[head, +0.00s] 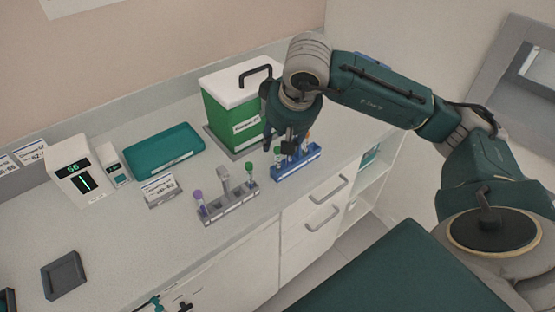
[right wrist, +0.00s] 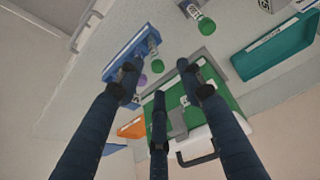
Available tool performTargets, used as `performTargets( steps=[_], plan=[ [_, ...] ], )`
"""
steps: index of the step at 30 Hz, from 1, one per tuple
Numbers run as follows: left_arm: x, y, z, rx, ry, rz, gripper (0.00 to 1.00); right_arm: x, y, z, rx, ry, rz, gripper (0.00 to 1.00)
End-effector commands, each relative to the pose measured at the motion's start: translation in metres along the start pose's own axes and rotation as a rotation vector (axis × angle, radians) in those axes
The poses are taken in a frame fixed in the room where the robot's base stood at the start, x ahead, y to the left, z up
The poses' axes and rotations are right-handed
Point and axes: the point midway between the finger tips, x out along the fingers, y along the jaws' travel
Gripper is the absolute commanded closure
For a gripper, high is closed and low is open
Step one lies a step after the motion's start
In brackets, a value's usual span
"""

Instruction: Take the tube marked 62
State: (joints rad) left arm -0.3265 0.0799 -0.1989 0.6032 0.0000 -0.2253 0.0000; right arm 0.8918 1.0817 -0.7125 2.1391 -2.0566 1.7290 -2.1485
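My right gripper (head: 289,146) reaches down over the blue rack (head: 298,168) at the counter's front edge. In the right wrist view its three fingers (right wrist: 158,75) are spread, with no tube clamped between them. A green-capped tube (right wrist: 156,62) and a purple cap (right wrist: 142,80) show between or beside the fingers, near the blue rack (right wrist: 118,62). I cannot read 62 on any tube. Teal and black parts at the bottom edge may be my left gripper (head: 168,304).
A green box with a white lid (head: 232,118) stands behind the blue rack. A teal tray (head: 164,149), a white device with a lit display (head: 73,172) and a small sign (head: 160,190) stand farther left. A dark square holder (head: 63,275) lies front left, with bare counter around it.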

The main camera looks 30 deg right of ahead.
Motion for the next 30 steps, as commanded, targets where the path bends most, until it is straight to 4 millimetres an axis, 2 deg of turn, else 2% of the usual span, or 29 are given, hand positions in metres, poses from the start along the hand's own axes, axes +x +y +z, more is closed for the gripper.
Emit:
performTargets(
  steps=[2, 9, 11, 14, 20, 25, 30],
  plan=[
    [-0.004, 0.000, -0.003, 0.001, 0.004, 0.000, 0.60, 0.004, 0.001, 0.000, 0.001, -0.002, 0.000, 0.62],
    [-0.024, -0.007, -0.049, 0.002, 0.069, -0.007, 0.60, 0.038, 0.007, -0.001, 0.002, -0.004, -0.002, 0.62],
    [-0.026, -0.008, -0.055, 0.002, 0.078, -0.008, 0.60, 0.045, 0.007, 0.000, 0.001, -0.003, -0.002, 0.62],
    [-0.026, -0.008, -0.053, 0.002, 0.075, -0.008, 0.60, 0.052, 0.007, -0.001, 0.000, 0.000, -0.001, 0.62],
    [-0.025, -0.005, -0.036, 0.002, 0.049, -0.005, 0.60, 0.053, 0.006, 0.000, 0.000, 0.001, -0.002, 0.62],
    [-0.024, -0.004, -0.027, 0.002, 0.036, -0.004, 0.60, 0.053, 0.006, -0.001, 0.000, 0.001, -0.002, 0.94],
    [-0.024, -0.004, -0.027, 0.002, 0.036, -0.004, 0.60, 0.053, 0.006, -0.001, 0.001, 0.001, -0.002, 0.97]
  ],
)
